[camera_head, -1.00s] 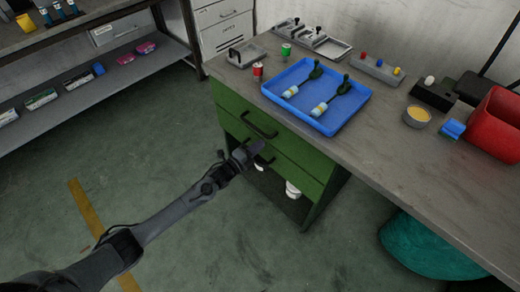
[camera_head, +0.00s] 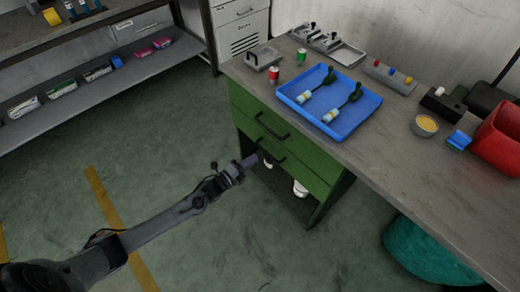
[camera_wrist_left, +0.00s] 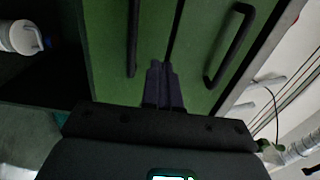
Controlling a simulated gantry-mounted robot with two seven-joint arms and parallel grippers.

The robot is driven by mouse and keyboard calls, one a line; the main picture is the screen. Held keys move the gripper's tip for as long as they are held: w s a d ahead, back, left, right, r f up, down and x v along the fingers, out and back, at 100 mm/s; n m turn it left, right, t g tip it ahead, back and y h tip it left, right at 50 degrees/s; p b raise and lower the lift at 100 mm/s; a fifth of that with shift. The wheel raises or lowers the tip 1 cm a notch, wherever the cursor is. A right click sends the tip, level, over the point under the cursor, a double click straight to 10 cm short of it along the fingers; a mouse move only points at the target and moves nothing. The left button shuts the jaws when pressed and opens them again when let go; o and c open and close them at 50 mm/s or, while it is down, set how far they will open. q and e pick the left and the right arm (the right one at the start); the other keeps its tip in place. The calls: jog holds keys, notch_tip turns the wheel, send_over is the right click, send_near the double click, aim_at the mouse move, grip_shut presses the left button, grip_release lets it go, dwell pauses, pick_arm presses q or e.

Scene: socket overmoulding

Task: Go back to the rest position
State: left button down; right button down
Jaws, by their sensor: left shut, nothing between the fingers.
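My left gripper (camera_head: 249,161) is shut and empty in the head view, in front of the green drawer cabinet (camera_head: 300,163) and below the workbench top. In the left wrist view its dark fingers (camera_wrist_left: 162,86) are together, with the green cabinet fronts and two black handles beyond them. I cannot tell how close the fingertips are to the cabinet. My right gripper is not in view.
On the grey workbench (camera_head: 400,150) are a blue tray (camera_head: 347,130) with two dark-handled tools, red and green cans, a cup (camera_head: 425,125) and a red bin (camera_head: 500,135). A teal bin (camera_head: 430,250) stands below. Open floor lies left of the cabinet.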

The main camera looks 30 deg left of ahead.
pick_arm(q)
jog(key=s+n+p, duration=0.1)
jog(key=s+p, duration=0.4)
jog(key=s, duration=0.3)
jog(key=s+d+r+n+g+y+p, duration=0.1)
jog(key=s+d+r+n+g+p, duration=0.2)
jog(key=d+r, duration=0.35)
jog(key=s+d+r+n+y+p, duration=0.2)
jog(key=s+d+r+n+p, duration=0.25)
jog(key=r, duration=0.25)
jog(key=s+r+n+g+y+p, duration=0.1)
jog(key=s+r+n+g+p, duration=0.2)
jog(key=s+r+n+g, duration=0.85)
notch_tip(320, 180, up, 36)
jog(key=s+m+p, duration=0.1)
jog(key=s+p, duration=0.1)
jog(key=p, duration=3.6)
jog(key=shift+s+a+f+t, duration=0.15)
jog(key=shift+a+t, duration=0.2)
